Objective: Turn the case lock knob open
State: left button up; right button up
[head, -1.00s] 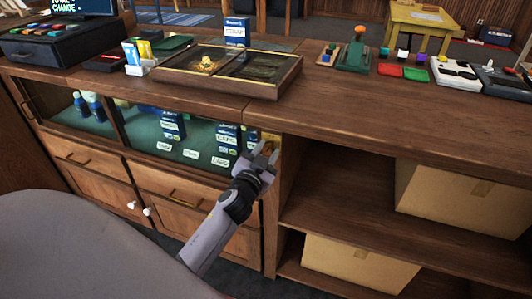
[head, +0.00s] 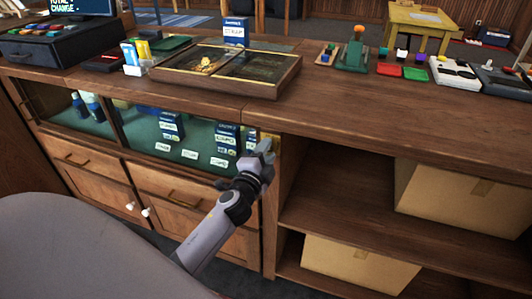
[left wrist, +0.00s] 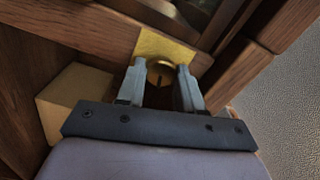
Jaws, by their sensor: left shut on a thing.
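The case lock knob (left wrist: 160,73) is a round brass knob with a dark slot, set before a square brass plate (left wrist: 152,44) on the wooden frame. My left gripper (left wrist: 161,76) has one finger on each side of the knob and is shut on it. In the head view my left gripper (head: 266,150) is at the right end of the glass-fronted case (head: 190,140) and hides the knob. The case holds bottles, small blue boxes and white labels behind the glass. My right gripper is in neither view.
Open shelves with cardboard boxes (head: 450,196) are right of the case. On the counter (head: 340,115) above stand a framed display tray (head: 222,91), a green stand (head: 355,57) and colored pads (head: 389,69). Drawers and cupboard doors lie below the glass.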

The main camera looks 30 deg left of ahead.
pick_arm(q)
jog(key=shift+f+m, duration=0.1)
jog(key=shift+m, duration=1.5)
jog(key=o, duration=1)
jog(key=shift+v, duration=3.6)
jog(key=s+d+f+n+g+h+p, duration=0.1)
jog(key=s+d+f+n+g+h, duration=0.1)
jog(key=s+d+f+n, duration=0.2)
jog(key=s+d+f+n+g+h+p, duration=0.2)
jog(key=s+d+f+n, duration=0.2)
jog(key=s, duration=0.4)
jog(key=s+d+f+n+g+h+p, duration=0.1)
jog(key=s+d+f+n+g+h, duration=0.1)
jog(key=s, duration=0.5)
jog(key=shift+d+f+n+g+h, duration=0.15)
jog(key=shift+d+f+n+g, duration=0.1)
jog(key=shift+d+f+n, duration=0.4)
jog(key=shift+d+f+n+g+h, duration=0.15)
jog(key=shift+d+f+n+g, duration=0.15)
jog(key=shift+f+n, duration=0.65)
